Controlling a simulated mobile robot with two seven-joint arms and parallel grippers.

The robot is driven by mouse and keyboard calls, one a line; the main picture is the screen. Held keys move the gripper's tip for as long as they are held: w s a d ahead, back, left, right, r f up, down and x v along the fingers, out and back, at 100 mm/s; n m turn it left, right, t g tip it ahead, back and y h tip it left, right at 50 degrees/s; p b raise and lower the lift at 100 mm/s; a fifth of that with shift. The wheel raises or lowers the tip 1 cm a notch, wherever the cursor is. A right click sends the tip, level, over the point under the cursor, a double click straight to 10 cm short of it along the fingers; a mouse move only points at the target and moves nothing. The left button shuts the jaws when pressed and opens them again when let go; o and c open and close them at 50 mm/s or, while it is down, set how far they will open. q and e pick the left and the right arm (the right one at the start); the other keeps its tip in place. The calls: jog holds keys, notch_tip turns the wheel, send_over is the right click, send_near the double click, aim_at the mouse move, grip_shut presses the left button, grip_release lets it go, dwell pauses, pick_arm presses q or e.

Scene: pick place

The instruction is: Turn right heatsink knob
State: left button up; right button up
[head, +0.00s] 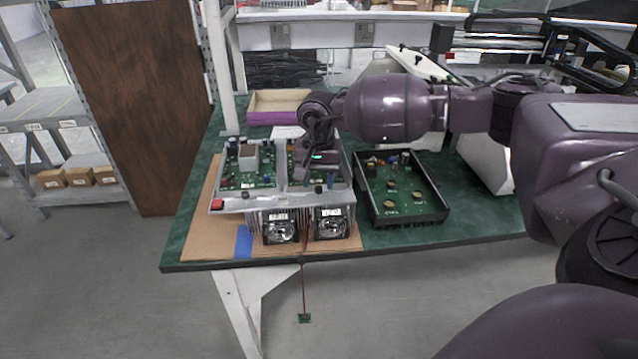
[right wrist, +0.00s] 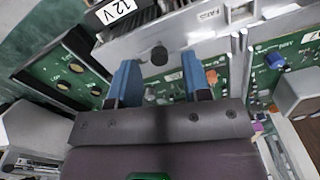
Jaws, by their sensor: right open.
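The metal electronics unit (head: 233,203) sits on the table, with two finned heatsinks carrying fans on its front. The right heatsink fan (head: 332,223) is below my right arm. The dark round right knob (right wrist: 159,55) is on the unit's edge in the right wrist view. My right gripper (right wrist: 160,80) is open; its two blue fingers point at the unit's edge, with the knob between and just beyond their tips. I cannot tell whether they touch it. In the head view my right gripper (head: 318,178) is over the unit's right half, partly hiding it. My left gripper is not in view.
An open black tray with a circuit board (head: 402,190) lies right of the unit. A shallow box (head: 278,104) stands behind it. A blue patch (head: 243,241) is on the cardboard sheet (head: 205,235). A thin cable with a small board (head: 304,318) hangs off the front edge.

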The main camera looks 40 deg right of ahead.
aim_at(319, 187)
notch_tip(319, 187, up, 9)
jog(key=shift+p, duration=0.45)
jog(key=shift+r, duration=0.1)
